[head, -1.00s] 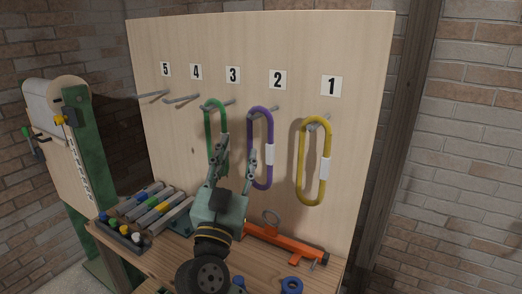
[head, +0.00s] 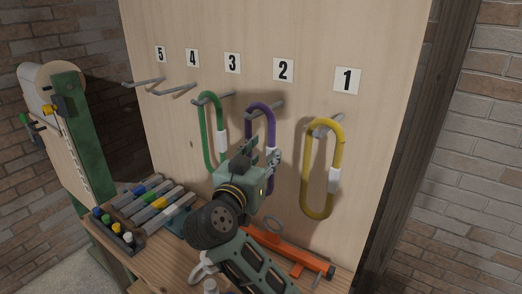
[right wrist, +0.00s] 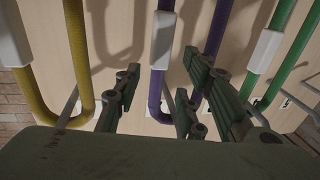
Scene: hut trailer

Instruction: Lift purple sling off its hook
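The purple sling (head: 262,116) hangs as a long loop from the hook under label 2, between the green sling (head: 206,120) under 3 and the yellow sling (head: 308,170) under 1. My right gripper (head: 263,156) is in front of the purple sling and hides much of its lower part. In the right wrist view, the gripper (right wrist: 163,88) is open, with its fingers apart on either side of the purple sling (right wrist: 156,90) and its white sleeve (right wrist: 163,40). I cannot tell whether either finger touches it. My left gripper is not in view.
The hooks under 4 (head: 176,90) and 5 (head: 143,83) are bare. Below the board, the wooden bench (head: 175,258) holds an orange tool (head: 290,254) and a rack of coloured-ended cylinders (head: 118,230). A green stand (head: 88,150) is at left.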

